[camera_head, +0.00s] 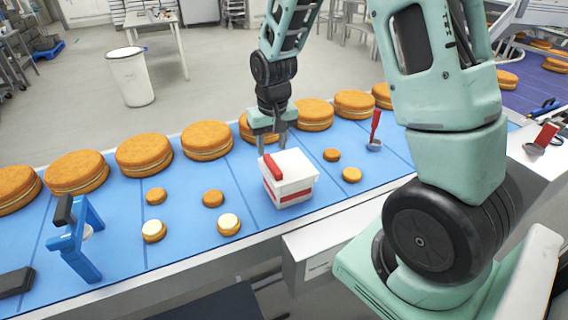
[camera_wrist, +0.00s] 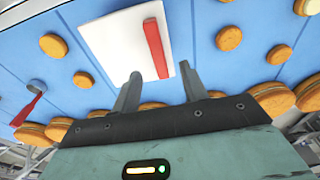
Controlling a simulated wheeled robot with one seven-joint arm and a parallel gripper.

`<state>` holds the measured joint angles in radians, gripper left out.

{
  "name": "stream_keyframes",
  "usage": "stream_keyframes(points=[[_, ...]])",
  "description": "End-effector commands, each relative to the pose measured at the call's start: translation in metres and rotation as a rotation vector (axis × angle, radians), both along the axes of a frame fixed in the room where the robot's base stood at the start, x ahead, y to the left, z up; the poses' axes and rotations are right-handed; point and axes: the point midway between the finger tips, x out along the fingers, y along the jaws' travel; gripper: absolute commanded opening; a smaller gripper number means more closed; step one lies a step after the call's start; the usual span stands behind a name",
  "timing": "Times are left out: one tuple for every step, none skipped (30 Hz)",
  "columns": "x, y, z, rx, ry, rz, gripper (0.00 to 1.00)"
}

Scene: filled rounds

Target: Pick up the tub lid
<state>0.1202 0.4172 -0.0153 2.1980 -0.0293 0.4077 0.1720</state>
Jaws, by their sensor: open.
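The white tub (camera_head: 293,197) with a red band stands on the blue conveyor belt. Its white lid (camera_head: 295,166) sits on top and carries a red bar handle (camera_head: 273,167). In the wrist view the lid (camera_wrist: 110,38) is a white square with the red handle (camera_wrist: 154,45) across it. My gripper (camera_head: 273,151) points down at the far edge of the lid, close to the handle. In the wrist view its fingers (camera_wrist: 160,69) are apart, with the handle's near end appearing between them. Whether they touch it cannot be told.
A row of large sponge cakes (camera_head: 144,153) lines the belt's far side. Several small cakes (camera_head: 213,198) lie around the tub. A blue stand (camera_head: 80,245) is at the left. A red-handled tool (camera_head: 375,132) stands to the right. The belt (camera_head: 180,240) has bare patches between them.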

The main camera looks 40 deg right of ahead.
Motion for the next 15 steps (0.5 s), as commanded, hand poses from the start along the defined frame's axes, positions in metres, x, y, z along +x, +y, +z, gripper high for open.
stream_keyframes(points=[[0.0, 0.0, -0.004, 0.001, 0.002, 0.0, 0.44], [0.0, 0.0, -0.006, 0.001, 0.002, 0.0, 0.44], [0.0, 0.0, -0.008, 0.0, 0.001, 0.0, 0.44], [0.001, 0.0, -0.009, 0.0, 0.001, 0.0, 0.44], [0.001, 0.0, -0.01, 0.0, 0.0, 0.0, 0.44], [0.001, -0.001, -0.011, 0.0, 0.0, 0.0, 0.44], [0.001, -0.001, -0.013, 0.001, 0.002, 0.0, 0.44], [0.0, -0.001, -0.016, 0.001, 0.003, 0.0, 0.44], [0.0, -0.001, -0.019, 0.001, 0.004, -0.001, 0.44], [0.0, -0.002, -0.023, 0.001, 0.005, -0.001, 0.44], [0.0, -0.002, -0.027, 0.001, 0.005, -0.001, 0.44], [0.0, -0.003, -0.032, 0.001, 0.006, -0.001, 0.44], [0.0, -0.003, -0.035, 0.001, 0.005, -0.001, 0.44], [0.0, -0.003, -0.039, 0.001, 0.005, -0.001, 0.44], [0.001, -0.004, -0.045, 0.001, 0.004, -0.001, 0.44]])
